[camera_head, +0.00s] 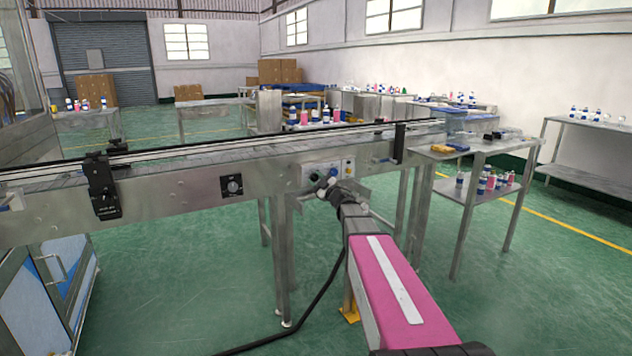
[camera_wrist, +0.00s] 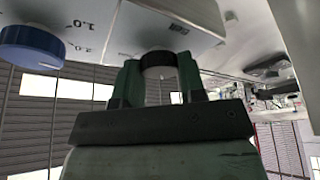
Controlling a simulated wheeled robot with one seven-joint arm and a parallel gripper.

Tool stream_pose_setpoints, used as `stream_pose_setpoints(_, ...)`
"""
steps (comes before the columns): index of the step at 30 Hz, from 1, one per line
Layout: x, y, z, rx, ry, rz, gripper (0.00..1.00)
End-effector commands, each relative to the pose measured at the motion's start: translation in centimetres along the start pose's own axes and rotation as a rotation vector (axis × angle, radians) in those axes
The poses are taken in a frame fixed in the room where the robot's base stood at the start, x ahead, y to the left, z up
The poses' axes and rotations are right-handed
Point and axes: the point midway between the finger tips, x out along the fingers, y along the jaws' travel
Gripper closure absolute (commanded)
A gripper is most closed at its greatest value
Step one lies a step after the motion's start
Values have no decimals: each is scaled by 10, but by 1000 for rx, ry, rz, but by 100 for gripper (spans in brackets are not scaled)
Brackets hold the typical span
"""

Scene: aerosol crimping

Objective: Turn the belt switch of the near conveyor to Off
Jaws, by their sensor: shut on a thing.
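The near conveyor (camera_head: 150,195) runs across the head view, with a white control panel (camera_head: 322,170) on its front side. My gripper (camera_head: 326,184) is at this panel and hides part of it. In the wrist view, my gripper (camera_wrist: 159,76) has its two fingers on either side of a black knob (camera_wrist: 158,60), the belt switch, and is shut on it. The direction the switch points is hidden between the fingers.
A blue dial (camera_wrist: 32,46) with a number scale sits beside the switch on the panel. Another black knob (camera_head: 231,185) is on the conveyor's side further left. A steel table (camera_head: 478,160) with bottles stands at the right. Green floor (camera_head: 200,290) is open in front.

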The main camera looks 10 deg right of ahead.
Motion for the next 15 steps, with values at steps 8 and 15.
stream_pose_setpoints(8, 0, 0, 0, -125, 1, -53, 86)
stream_pose_setpoints(15, 0, 0, 0, -166, 0, -70, 86)
